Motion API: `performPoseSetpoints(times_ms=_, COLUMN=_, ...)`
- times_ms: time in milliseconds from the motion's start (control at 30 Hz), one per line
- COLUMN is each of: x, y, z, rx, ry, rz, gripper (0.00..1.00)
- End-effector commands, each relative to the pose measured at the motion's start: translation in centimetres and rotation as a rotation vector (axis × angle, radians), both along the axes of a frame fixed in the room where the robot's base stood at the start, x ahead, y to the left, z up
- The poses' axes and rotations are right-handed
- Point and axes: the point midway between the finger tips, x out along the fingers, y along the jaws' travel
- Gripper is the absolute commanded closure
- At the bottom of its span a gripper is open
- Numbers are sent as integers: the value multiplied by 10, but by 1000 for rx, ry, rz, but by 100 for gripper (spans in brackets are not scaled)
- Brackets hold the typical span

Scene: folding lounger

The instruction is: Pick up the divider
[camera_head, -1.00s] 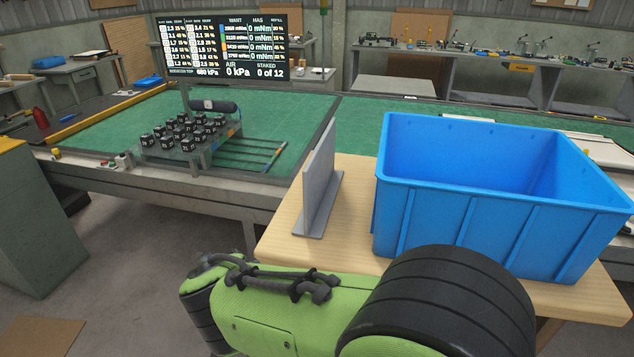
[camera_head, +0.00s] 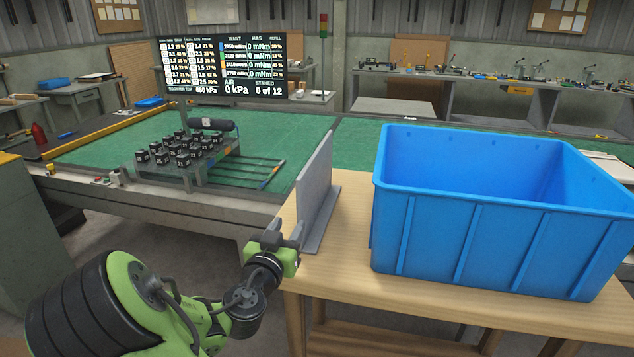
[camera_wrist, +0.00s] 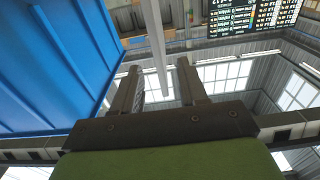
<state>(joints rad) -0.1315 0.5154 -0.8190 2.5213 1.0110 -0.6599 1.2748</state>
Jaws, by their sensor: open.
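The divider (camera_head: 316,190) is a thin grey upright panel on a flat foot, standing on the wooden table left of the blue bin. My gripper (camera_head: 284,230) is open at the table's near left edge, close to the divider's near end. In the wrist view, my gripper's two fingers (camera_wrist: 160,70) are spread and empty. There the divider (camera_wrist: 153,35) shows edge-on, ahead of the fingertips and roughly in line with the gap, a little left of its middle. I cannot tell how far it is from the fingertips.
The blue bin (camera_head: 480,205) stands on the wooden table (camera_head: 345,275), close to the divider's right side; it also fills the left of the wrist view (camera_wrist: 55,60). A green-topped bench (camera_head: 120,140) holding several black numbered blocks lies behind, to the left.

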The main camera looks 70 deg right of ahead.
Motion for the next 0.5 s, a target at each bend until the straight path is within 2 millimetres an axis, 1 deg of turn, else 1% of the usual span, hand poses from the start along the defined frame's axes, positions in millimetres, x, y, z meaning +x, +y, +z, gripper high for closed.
performPoseSetpoints(times_ms=33, x=-1, y=-10, z=5, rx=1, ry=5, rz=-8, gripper=57)
performPoseSetpoints(times_ms=200, x=5, y=-48, z=2, rx=2, ry=-2, rz=-6, gripper=57)
performPoseSetpoints(times_ms=367, x=8, y=-66, z=1, rx=3, ry=-1, rz=-2, gripper=57)
performPoseSetpoints(times_ms=500, x=9, y=-92, z=7, rx=2, ry=-1, rz=-4, gripper=57)
